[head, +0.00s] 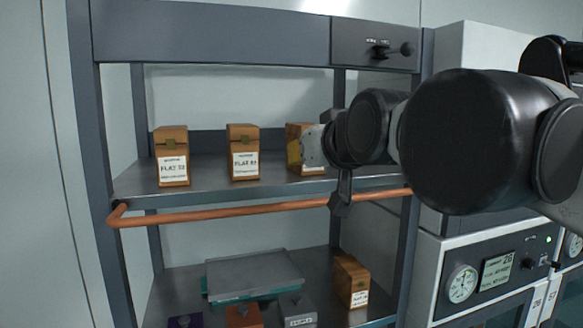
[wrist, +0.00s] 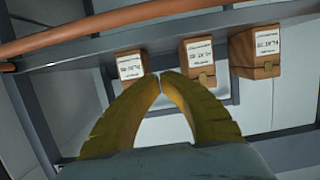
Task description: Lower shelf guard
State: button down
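The shelf guard, a copper-coloured bar (head: 230,214), runs across the front of the rack. In the picture it lies just below the upper shelf's front edge, and its left end bends back to the left post. The bar also crosses the upper left of the wrist view (wrist: 100,27). My gripper (head: 292,153) is in front of the upper shelf, overlapping the right-hand box in the head view. In the wrist view its yellow fingers (wrist: 159,75) curve together and their tips meet, with nothing seen between them. My arm hides part of the rack's right side.
Three brown labelled boxes, left (head: 172,160), middle (head: 243,155) and right (head: 305,169), stand on the upper shelf (head: 209,173). The lower shelf holds a grey-topped tray (head: 255,272) and another box (head: 351,282). Cabinets with gauges (head: 461,284) stand right.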

jog(key=s+f+t+b, duration=0.1)
jog(key=t+b, duration=0.1)
jog(key=s+f+t+y+b, duration=0.1)
jog(key=t+b, duration=0.1)
jog(key=shift+s+d+f+b, duration=0.2)
jog(key=shift+d+f+b, duration=0.15)
jog(key=shift+s+d+f+t+y+b, duration=0.1)
jog(key=shift+s+f+t+y+b, duration=0.25)
jog(key=shift+f+t+b, duration=0.3)
jog(key=shift+s+d+f+t+y+b, duration=0.15)
jog(key=shift+s+f+t+b, duration=0.1)
jog(key=shift+f+t+b, duration=0.3)
jog(key=shift+s+f+t+y+b, duration=0.1)
jog(key=shift+s+f+t+b, duration=0.2)
jog(key=shift+t+b, duration=0.35)
jog(key=shift+f, duration=0.35)
